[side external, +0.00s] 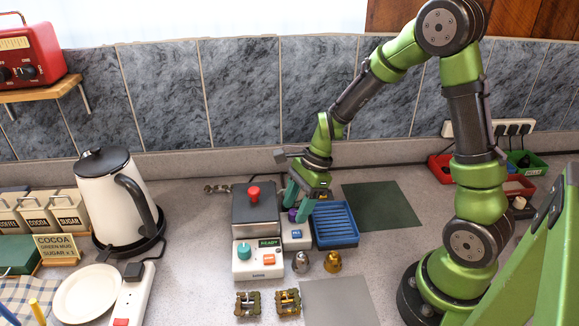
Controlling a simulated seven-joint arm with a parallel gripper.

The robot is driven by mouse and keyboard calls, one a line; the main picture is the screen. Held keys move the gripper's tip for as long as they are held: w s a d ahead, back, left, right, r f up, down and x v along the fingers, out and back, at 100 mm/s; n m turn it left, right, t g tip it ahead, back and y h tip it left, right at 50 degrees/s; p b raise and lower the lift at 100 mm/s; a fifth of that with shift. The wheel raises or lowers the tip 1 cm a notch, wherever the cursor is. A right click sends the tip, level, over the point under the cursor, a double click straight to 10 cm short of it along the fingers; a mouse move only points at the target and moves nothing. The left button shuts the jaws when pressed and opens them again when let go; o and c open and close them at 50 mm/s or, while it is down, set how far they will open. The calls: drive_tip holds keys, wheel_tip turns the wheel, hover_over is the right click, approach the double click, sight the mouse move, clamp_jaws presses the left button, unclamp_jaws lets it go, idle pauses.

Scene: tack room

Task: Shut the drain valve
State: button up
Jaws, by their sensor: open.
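My gripper (297,203) has teal fingers, points down and is open. It is above a small white box (296,236) with a purple knob (292,215), which shows near the fingertips; I cannot tell if they touch. Left of it stands a dark grey box (246,212) with a red knob (254,193) on top. In front of that is a white unit (258,268) with a teal knob (244,250), an orange button (268,259) and a green READY display (269,243). No part is legibly marked as the drain valve, so I cannot tell which it is.
A blue ribbed tray (335,240) is close right of my gripper. A white kettle (110,195) is at left. A green mat (380,206) and a grey mat (339,303) are bare.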

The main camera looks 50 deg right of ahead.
drive_tip(key=shift+a+f, duration=0.15)
drive_tip(key=shift+f, duration=0.2)
drive_tip(key=shift+c, duration=0.3)
clamp_jaws()
